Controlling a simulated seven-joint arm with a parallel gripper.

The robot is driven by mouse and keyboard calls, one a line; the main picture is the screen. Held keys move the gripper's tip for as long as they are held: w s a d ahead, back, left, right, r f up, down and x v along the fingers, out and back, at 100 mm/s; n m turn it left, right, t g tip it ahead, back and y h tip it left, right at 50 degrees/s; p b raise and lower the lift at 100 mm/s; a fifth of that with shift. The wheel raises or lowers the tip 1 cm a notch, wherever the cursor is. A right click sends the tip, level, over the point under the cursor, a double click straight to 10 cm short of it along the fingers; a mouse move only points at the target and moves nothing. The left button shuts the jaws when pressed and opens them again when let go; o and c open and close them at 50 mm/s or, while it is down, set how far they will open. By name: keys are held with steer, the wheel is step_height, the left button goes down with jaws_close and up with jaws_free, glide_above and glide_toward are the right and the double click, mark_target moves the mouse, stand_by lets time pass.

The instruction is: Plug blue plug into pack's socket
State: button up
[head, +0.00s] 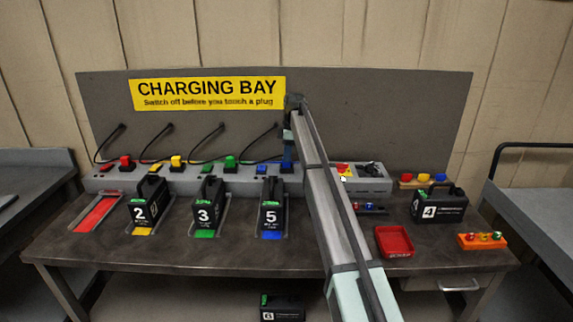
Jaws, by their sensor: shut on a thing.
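The blue plug (287,169) sits at the right end of the grey charging strip, just below my gripper (288,157). My gripper points down and is shut on the plug. The plug looks to be at the strip's top, but I cannot tell whether it is seated or lifted. The black pack marked 5 (271,212) stands upright on the blue lane (271,236), in front of the strip and a little left of the gripper. Its socket is too small to make out. A blue switch (262,169) is left of the plug.
Packs 2 (146,206) and 3 (207,208) stand to the left; the red lane (95,215) is empty. Right of my arm are a grey box (366,190), a red tray (394,241) and pack 4 (438,207). Another pack (282,308) is below the bench.

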jaws_close()
step_height(320, 180, up, 10)
steer(key=s+a+r, duration=0.1)
steer(key=s+a, duration=0.3)
steer(key=s, duration=0.8)
steer(key=shift+s+a+r, duration=0.15)
steer(key=shift+s+a, duration=0.05)
steer(key=shift+a, duration=0.1)
steer(key=shift+f, duration=2.9)
steer(key=shift+f, duration=1.2)
steer(key=o, duration=0.9)
jaws_free()
